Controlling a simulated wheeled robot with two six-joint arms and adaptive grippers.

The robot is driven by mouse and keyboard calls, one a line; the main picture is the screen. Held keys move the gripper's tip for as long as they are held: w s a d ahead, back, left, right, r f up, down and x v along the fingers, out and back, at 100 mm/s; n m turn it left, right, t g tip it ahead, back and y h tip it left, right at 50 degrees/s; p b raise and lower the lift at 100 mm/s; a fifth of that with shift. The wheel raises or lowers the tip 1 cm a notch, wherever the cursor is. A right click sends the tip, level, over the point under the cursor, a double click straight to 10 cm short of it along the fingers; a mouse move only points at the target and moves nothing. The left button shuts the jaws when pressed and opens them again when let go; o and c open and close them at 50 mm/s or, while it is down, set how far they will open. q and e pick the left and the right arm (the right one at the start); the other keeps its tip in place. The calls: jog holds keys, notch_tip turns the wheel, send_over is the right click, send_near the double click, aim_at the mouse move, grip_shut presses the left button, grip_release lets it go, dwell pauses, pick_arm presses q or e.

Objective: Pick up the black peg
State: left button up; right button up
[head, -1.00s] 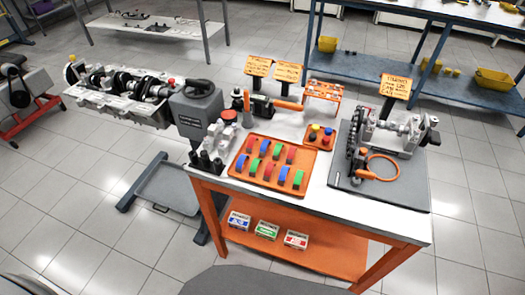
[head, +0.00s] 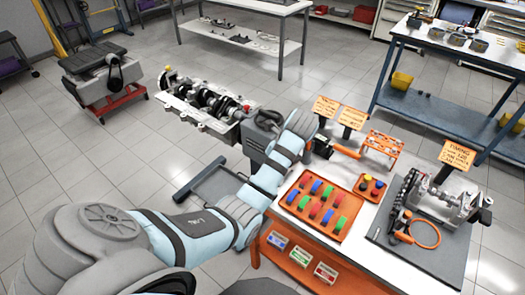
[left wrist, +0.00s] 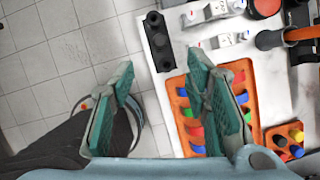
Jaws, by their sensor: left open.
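A small orange holder (head: 372,196) with several short coloured pegs stands on the white-topped bench, right of the orange tray. In the left wrist view the holder (left wrist: 269,135) is at the lower right, with red, yellow and dark pegs. My left gripper (left wrist: 165,108) is open and empty, above the bench's left edge and left of the holder. My arm hides it in the head view. My right gripper is not in view.
The orange tray (head: 313,229) of coloured parts lies between my left arm and the holder. Beyond are a grey machine (head: 260,135), an engine block (head: 190,100) and sign stands. A timing assembly (head: 440,200) on a grey mat is at right.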

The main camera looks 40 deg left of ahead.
pick_arm(q)
jog(key=b+x, duration=0.2)
jog(key=x, duration=1)
jog(key=shift+s+d+f, duration=0.1)
jog(key=shift+f, duration=0.25)
jog(key=shift+r, duration=0.1)
grip_shut()
